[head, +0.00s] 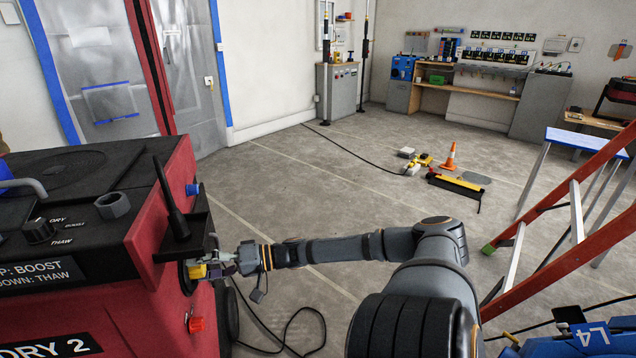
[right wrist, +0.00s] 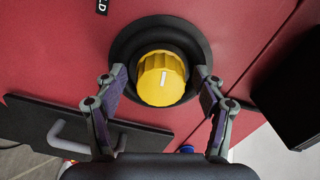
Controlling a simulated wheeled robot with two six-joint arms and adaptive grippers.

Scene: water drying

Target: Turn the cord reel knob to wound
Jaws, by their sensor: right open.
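The cord reel knob (right wrist: 157,90) is yellow and ribbed, with a short white mark on its face, and sits in a round black surround on the red machine (right wrist: 60,50). In the head view the yellow knob (head: 197,271) shows on the machine's right side, partly hidden by my gripper. My right gripper (head: 217,267) is at the knob. In the right wrist view its fingers (right wrist: 162,78) are open, one on each side of the knob, with a visible gap to it. The label beside the surround is mostly cut off. My left gripper is not in view.
A black tray-like bracket with an antenna (head: 178,225) juts out just above the knob. A red knob (head: 196,325) sits below it. A black cable (head: 285,340) lies on the floor. A ladder (head: 560,200) stands at right. The middle floor is mostly clear.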

